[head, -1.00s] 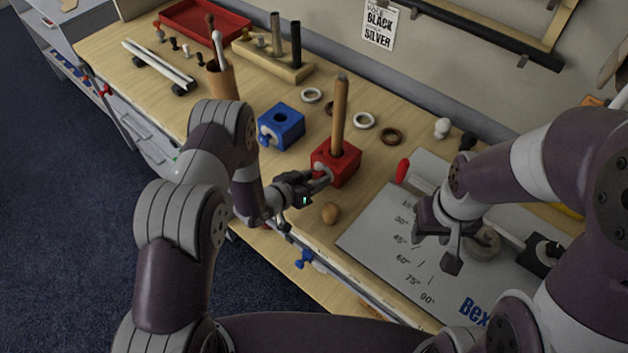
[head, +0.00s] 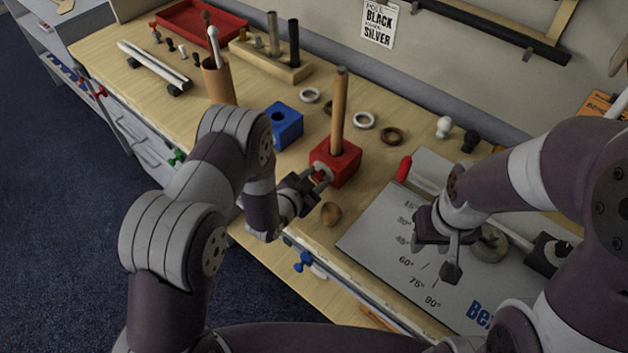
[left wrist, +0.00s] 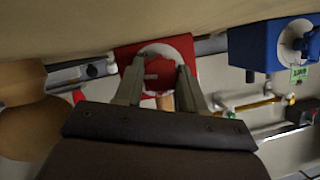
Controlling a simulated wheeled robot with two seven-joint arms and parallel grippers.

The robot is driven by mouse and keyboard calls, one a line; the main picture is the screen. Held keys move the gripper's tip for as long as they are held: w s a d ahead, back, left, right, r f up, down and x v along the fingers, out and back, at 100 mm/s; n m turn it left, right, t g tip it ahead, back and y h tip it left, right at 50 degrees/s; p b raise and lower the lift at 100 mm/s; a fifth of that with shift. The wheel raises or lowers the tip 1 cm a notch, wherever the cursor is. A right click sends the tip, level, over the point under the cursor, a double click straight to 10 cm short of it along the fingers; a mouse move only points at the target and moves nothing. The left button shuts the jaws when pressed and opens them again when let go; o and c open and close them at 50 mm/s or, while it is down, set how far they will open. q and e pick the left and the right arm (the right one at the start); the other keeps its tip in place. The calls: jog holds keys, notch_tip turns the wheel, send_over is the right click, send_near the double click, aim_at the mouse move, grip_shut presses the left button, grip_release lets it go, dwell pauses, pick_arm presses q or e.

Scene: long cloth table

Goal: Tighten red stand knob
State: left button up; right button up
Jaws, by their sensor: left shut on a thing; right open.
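The red stand (head: 338,164) is a block on the table's front part, with an upright wooden pole (head: 339,112) in it. In the left wrist view the two fingers (left wrist: 158,82) lie on either side of the knob, against the red face (left wrist: 126,55). My right gripper (head: 449,256) is open and empty above the grey printed board.
A blue stand (head: 287,124) without a pole stands behind and left. A wooden ball (head: 331,213) lies close to my left gripper, near the table edge. Several rings lie behind the red stand. The grey board (head: 380,226) fills the right front.

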pick_arm(q)
jog(key=shift+r, duration=0.1)
dwell(0.3)
jog(key=o, duration=0.8)
jog(key=b+v, duration=0.1)
jog(key=v, duration=1.1)
jog(key=shift+s+a+r+b, duration=0.1)
jog(key=shift+s+b, duration=0.2)
jog(key=shift+b, duration=0.05)
